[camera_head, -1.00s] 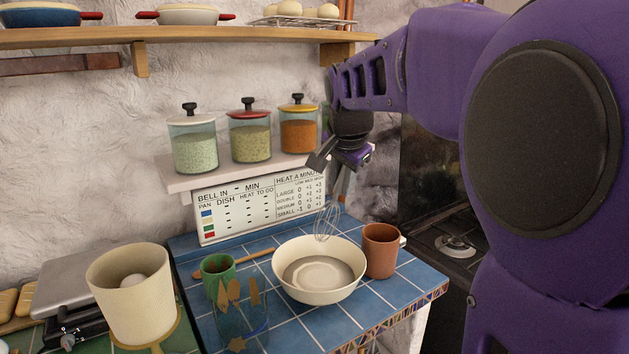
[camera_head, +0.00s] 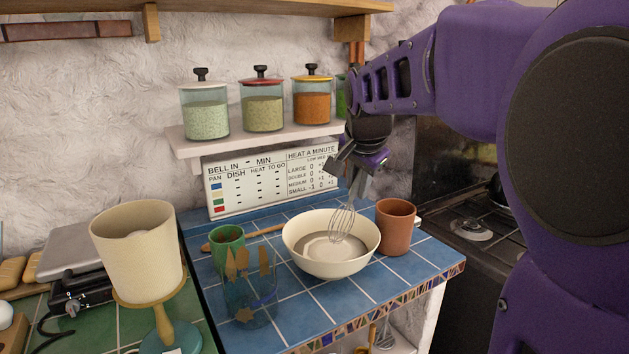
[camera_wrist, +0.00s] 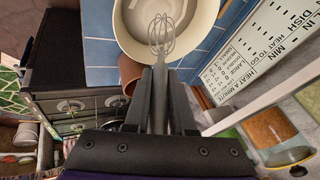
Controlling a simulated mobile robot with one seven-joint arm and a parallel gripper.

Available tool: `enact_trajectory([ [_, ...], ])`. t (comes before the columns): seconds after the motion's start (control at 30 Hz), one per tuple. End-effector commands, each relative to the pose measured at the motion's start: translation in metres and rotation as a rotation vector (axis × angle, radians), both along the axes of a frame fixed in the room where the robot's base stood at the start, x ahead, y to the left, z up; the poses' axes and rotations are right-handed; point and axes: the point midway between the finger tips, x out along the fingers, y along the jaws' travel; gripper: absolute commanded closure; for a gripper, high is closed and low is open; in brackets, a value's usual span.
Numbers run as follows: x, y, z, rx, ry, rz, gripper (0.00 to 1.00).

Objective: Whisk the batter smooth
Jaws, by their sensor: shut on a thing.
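The cream bowl (camera_head: 331,265) stands on the blue tiled counter with pale grey-beige batter (camera_head: 325,250) in it. My gripper (camera_head: 359,172) is above the bowl's right back side, shut on the handle of a wire whisk (camera_head: 343,222). The whisk points down, with its wire loops inside the bowl's rim at the right side. I cannot tell for sure whether the wires touch the batter. In the wrist view the fingers (camera_wrist: 158,95) close on the handle, and the wire loops (camera_wrist: 161,32) show over the bowl (camera_wrist: 127,40).
A terracotta cup (camera_head: 396,228) stands close to the bowl's right. A green cup (camera_head: 227,244) and a clear glass with gold shapes (camera_head: 249,300) stand at its left. A wooden stick lies behind. A shelf with several jars (camera_head: 262,105) hangs above; a stove (camera_head: 470,225) is at the right.

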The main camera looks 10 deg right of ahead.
Motion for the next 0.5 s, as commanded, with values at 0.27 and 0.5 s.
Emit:
enact_trajectory([
  [0.27, 0.01, 0.004, -0.026, 0.0, -0.001, 0.0, 1.0],
  [0.5, 0.017, 0.007, -0.043, 0.0, -0.001, 0.0, 1.0],
])
